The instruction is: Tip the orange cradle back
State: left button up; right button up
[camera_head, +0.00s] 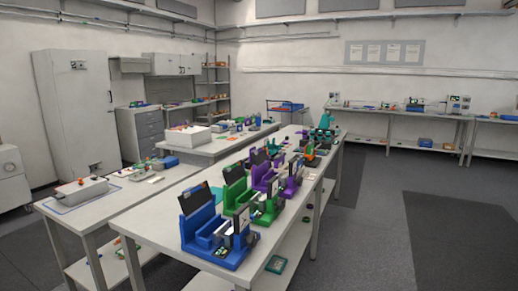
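A row of coloured cradles stands along the long white table. The blue cradle (203,217) is nearest, then a green one (234,194), then purple ones (263,178). A small orange part (309,152) shows farther along the row, near the table's far end. It is partly hidden among dark and green parts, and it is too small to tell whether it is upright or tilted. Neither of my grippers is in view.
The long table (152,228) runs away from me, with a lower shelf. A second table with a grey box (82,191) stands to its left. A grey cabinet (75,115) stands at the left wall. Dark floor (365,235) to the right is clear.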

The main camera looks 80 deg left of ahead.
aim_at(310, 158)
jog(key=u, duration=1.8)
jog(key=k, duration=0.55)
jog(key=z, duration=0.75)
jog(key=i, duration=2.1)
jog(key=u, duration=0.3)
jog(key=i, duration=1.65)
jog(key=u, duration=1.15)
jog(key=i, duration=1.05)
jog(key=u, duration=1.35)
jog(key=i, duration=0.6)
jog(key=u, duration=0.4)
